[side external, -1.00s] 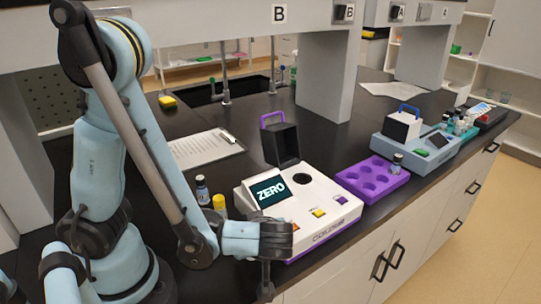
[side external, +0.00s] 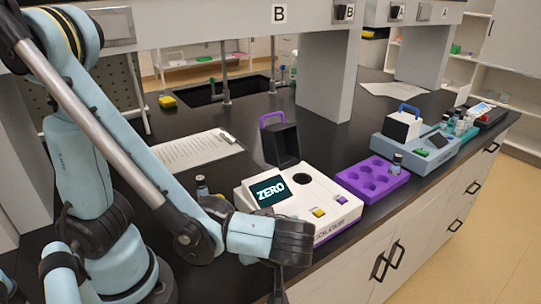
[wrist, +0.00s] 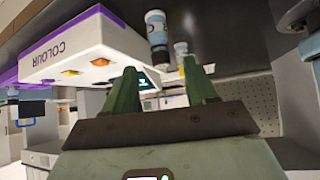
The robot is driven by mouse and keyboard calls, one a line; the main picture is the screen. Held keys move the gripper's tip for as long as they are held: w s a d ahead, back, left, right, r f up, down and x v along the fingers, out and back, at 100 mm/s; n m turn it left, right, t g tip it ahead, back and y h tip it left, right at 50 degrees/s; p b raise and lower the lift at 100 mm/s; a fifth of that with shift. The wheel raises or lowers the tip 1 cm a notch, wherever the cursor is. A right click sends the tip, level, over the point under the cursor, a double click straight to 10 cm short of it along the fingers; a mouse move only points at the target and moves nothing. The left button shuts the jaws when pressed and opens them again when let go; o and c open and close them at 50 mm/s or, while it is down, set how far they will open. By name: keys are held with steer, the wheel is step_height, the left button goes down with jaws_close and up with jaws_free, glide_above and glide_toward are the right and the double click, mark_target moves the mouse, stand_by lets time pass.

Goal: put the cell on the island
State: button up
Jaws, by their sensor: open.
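A small vial with a pale label and dark cap (side external: 202,187) stands upright on the black bench, left of the COLOUR meter (side external: 325,222). Another similar vial (side external: 397,163) stands at the purple rack. Which of them is the cell I cannot tell. In the wrist view, which is upside down, a labelled vial (wrist: 156,28) and a yellow-topped vial (wrist: 181,48) show beyond my fingers. My gripper (side external: 277,288) is at the front edge of the bench, in front of the meter. Its green fingers (wrist: 162,88) are apart with nothing between them.
The meter's screen reads ZERO, and its dark lid with purple handle (side external: 281,143) stands up behind. The purple rack (side external: 352,180) has several wells. A blue-grey device (side external: 440,155) with bottles stands at right. A clipboard (side external: 196,151) lies behind.

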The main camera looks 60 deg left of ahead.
steer(key=w+a+r+m+t+h, duration=0.4)
steer(key=w+a+r+m+h, duration=0.2)
steer(key=m, duration=0.9)
steer(key=a+h, duration=0.1)
steer(key=h, duration=0.1)
steer(key=shift+w+a+t+h, duration=0.15)
steer(key=shift+a+t+h, duration=0.15)
steer(key=shift+t, duration=0.1)
